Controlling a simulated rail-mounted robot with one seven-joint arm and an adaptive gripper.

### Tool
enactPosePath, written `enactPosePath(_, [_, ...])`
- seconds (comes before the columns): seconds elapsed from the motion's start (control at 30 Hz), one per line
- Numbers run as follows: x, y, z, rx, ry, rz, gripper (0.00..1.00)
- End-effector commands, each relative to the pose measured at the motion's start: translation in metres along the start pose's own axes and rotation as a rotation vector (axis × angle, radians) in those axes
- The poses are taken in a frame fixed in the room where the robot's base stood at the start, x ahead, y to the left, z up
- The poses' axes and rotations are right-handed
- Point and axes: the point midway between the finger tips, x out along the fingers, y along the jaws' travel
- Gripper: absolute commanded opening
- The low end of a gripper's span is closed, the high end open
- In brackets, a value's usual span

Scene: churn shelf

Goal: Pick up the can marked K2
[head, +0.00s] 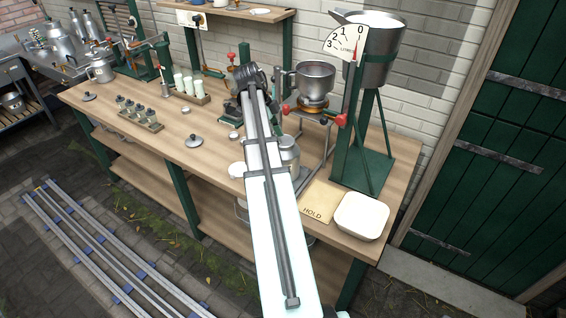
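No mark K2 can be read on any can in the head view. A metal can (290,158) stands on the wooden bench, just right of my arm and partly hidden by it. Another lidded metal can (100,69) stands at the bench's far left end. Larger metal churns (62,42) stand on the metal counter at the upper left. My arm reaches up over the bench, and the dark part at its far end seems to be my gripper (250,78). Its fingers cannot be made out, nor whether it holds anything.
The bench (165,140) carries a tray of small jars (140,115), white cups (188,85) and a loose lid (195,140). A pan on a burner (314,78), a hopper with a litre dial (345,42), a HOLD board (316,211) and a white tub (361,217) crowd the right.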

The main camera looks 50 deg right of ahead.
Motion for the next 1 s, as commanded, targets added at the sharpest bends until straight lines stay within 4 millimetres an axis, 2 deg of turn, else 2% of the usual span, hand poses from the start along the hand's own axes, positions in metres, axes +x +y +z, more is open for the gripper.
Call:
enactPosePath(0.3, [0.035,0.004,0.001,0.0,0.001,0.002,0.35])
enactPosePath(0.63, [0.042,0.003,0.002,0.0,-0.001,0.0,0.35])
enactPosePath(0.67, [0.042,0.003,0.002,0.0,0.0,0.0,0.32])
enactPosePath(0.7, [0.042,0.003,0.002,0.0,0.0,0.0,0.18])
enactPosePath(0.77, [0.042,0.003,0.002,0.0,0.0,0.0,0.0])
enactPosePath(1.0, [0.042,0.003,0.002,0.0,0.0,0.0,0.0])
